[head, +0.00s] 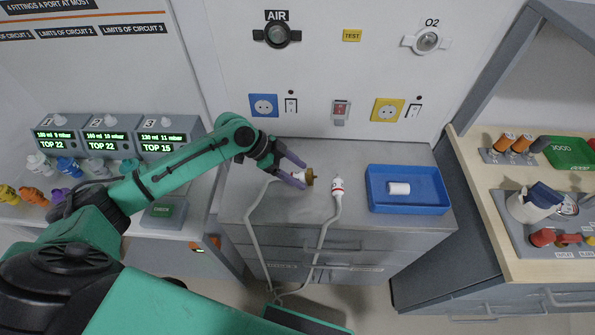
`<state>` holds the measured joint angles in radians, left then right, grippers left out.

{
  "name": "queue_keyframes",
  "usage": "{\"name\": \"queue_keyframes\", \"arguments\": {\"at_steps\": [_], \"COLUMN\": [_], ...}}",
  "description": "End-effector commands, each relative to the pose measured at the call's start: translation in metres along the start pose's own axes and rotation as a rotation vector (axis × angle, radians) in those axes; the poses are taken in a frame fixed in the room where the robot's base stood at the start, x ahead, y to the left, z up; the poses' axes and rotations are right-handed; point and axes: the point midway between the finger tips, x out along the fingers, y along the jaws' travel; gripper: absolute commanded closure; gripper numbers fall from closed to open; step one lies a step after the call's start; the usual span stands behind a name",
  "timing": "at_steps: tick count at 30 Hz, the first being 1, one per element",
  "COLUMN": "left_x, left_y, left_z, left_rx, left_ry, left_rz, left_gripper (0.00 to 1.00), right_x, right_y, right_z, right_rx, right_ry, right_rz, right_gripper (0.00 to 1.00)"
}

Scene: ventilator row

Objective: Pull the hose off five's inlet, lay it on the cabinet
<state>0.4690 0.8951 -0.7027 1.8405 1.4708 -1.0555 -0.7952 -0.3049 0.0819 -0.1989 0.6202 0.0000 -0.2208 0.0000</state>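A pale hose (248,222) hangs in a loop over the front of the grey cabinet (355,157). One end, with a brass-coloured fitting (309,177), is on or just above the cabinet top. The other end, a white connector with red marks (337,185), lies on the top to its right. My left gripper (302,176) is at the brass end, its purple fingers apart on either side of it. No clear grip on it shows. My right gripper is not in view. I cannot make out a ventilator marked five or its inlet.
A blue tray (376,207) with a white cylinder (399,188) stands at the cabinet's right. AIR (277,34) and O2 (427,40) ports are on the wall behind. Several ventilators (163,137) stand at left. A wooden-edged counter (478,185) with fittings is at right.

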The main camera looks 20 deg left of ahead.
Motion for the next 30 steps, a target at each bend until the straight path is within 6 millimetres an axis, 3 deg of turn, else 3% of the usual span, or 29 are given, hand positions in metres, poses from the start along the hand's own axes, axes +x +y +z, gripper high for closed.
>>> {"name": "queue_keyframes", "arguments": {"at_steps": [8,21,26,30], "left_x": [-0.014,-0.128,-0.146,-0.159], "left_y": [-0.001,0.000,0.000,0.001], "left_z": [0.002,0.003,0.000,-0.012], "left_rx": [-0.002,-0.001,0.000,0.000], "left_ry": [-0.002,-0.004,-0.001,0.001], "left_rz": [-0.001,-0.003,0.000,0.001], "left_gripper": [0.27,0.27,0.27,0.27], "right_x": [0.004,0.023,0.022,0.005], "right_y": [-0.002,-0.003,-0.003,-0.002], "right_z": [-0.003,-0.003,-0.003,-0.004], "right_rx": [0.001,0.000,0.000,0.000], "right_ry": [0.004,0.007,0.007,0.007], "right_rz": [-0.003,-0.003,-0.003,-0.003], "right_gripper": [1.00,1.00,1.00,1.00]}}
